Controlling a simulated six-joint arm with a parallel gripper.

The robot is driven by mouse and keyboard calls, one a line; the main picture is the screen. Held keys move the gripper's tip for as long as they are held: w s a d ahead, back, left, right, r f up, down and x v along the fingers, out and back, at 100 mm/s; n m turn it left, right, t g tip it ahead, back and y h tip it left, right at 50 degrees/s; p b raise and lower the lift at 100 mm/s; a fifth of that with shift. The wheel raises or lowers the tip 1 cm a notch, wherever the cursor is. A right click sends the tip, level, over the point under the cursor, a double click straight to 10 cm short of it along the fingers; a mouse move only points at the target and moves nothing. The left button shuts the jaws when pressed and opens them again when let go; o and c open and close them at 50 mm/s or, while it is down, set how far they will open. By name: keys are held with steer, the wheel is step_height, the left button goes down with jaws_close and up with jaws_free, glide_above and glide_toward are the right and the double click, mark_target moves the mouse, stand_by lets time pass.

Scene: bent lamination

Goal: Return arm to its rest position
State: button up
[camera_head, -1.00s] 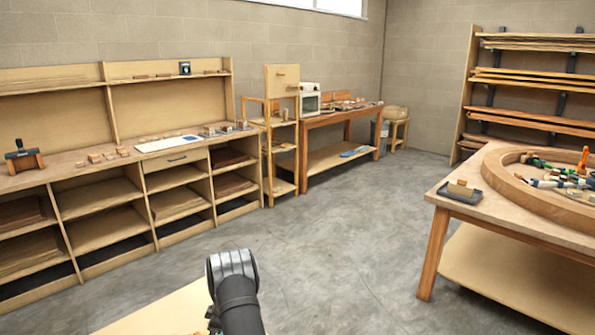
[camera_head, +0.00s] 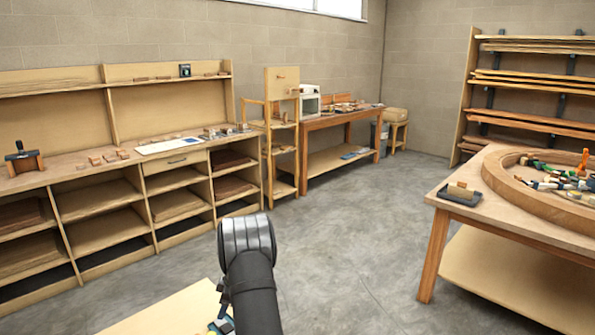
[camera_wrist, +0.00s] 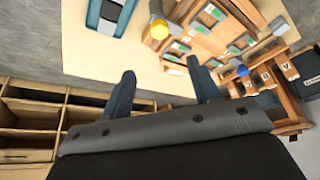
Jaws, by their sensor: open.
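My arm (camera_head: 247,262) rises from the bottom of the head view, with its dark rounded joint in front of the bare floor. The head view does not show my gripper's fingers. In the wrist view my gripper (camera_wrist: 158,92) is open, with its two dark fingers apart and nothing between them. Beyond the fingers is a pale wooden worktop (camera_wrist: 82,48). A wooden rack or frame (camera_wrist: 205,38) with green and white labels stands on it, right of the fingers, apart from them.
A blue and grey object (camera_wrist: 108,17) lies on the worktop. The head view shows a long shelf bench (camera_head: 110,230) at left, a table (camera_head: 455,215) with a curved wooden form (camera_head: 540,195) at right, and a lumber rack (camera_head: 530,90) behind. The concrete floor between is clear.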

mark_target(211, 334)
steer(key=x, duration=1.5)
steer(key=shift+a, duration=0.1)
steer(key=shift+a+f+m, duration=0.1)
steer(key=shift+f+m, duration=0.1)
steer(key=shift+m, duration=0.1)
steer(key=m+t, duration=0.1)
steer(key=m, duration=0.2)
steer(key=shift+s+m+t, duration=0.15)
steer(key=shift+m+t, duration=0.15)
steer(key=m+t, duration=0.1)
steer(key=m, duration=0.2)
steer(key=shift+s+h, duration=0.1)
steer(key=shift+h, duration=0.3)
steer(key=shift+a+m+t+h, duration=0.15)
steer(key=shift+m+t+h, duration=0.3)
steer(key=shift+m, duration=1.25)
steer(key=shift+m+t+h, duration=0.35)
steer(key=shift+m+h, duration=0.3)
steer(key=shift+m, duration=1.25)
